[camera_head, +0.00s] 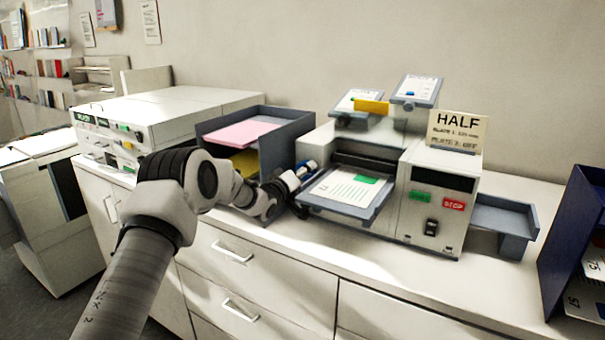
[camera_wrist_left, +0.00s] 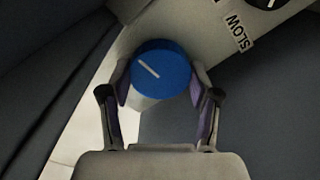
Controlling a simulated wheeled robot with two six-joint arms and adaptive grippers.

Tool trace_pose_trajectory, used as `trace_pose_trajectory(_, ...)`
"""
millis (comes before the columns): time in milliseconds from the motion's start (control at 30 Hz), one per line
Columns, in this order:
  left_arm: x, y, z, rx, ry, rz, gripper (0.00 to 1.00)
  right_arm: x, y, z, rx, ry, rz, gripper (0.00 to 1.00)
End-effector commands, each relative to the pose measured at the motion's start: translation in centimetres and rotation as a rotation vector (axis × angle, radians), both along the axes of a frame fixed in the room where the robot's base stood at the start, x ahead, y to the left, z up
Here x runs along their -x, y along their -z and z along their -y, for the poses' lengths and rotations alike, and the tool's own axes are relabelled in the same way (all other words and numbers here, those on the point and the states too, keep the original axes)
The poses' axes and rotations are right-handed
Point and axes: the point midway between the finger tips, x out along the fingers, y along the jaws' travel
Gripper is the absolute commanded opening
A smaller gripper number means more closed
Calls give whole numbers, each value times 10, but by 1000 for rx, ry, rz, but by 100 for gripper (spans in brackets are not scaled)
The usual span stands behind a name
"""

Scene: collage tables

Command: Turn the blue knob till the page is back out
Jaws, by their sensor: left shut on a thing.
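The blue knob (camera_wrist_left: 162,66) with a white pointer line fills the space between the two fingertips of my left gripper (camera_wrist_left: 161,84) in the left wrist view. The fingers are shut on its sides. In the head view my left gripper (camera_head: 293,181) is at the left side of the white machine (camera_head: 420,215), and it largely hides the knob. A page (camera_head: 338,191) with printed lines and a green patch lies on the grey front tray (camera_head: 345,210) of the machine. My right gripper is not in view.
A grey bin (camera_head: 288,135) with pink and yellow sheets stands close behind my left gripper. A HALF sign (camera_head: 457,131) stands on the machine, beside two tilted small trays. A grey side tray (camera_head: 505,222) and a dark blue rack (camera_head: 570,240) are at the right.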

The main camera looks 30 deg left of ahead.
Motion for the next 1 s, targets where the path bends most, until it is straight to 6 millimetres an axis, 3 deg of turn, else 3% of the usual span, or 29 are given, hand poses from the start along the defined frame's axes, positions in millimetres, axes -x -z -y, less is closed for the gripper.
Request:
trace_pose_trajectory(467, 0, 1, 0, -155, -1, 9, 27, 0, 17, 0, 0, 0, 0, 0)
trace_pose_trajectory(1000, 0, 1, 0, -640, -2, 27, 27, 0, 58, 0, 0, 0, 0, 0)
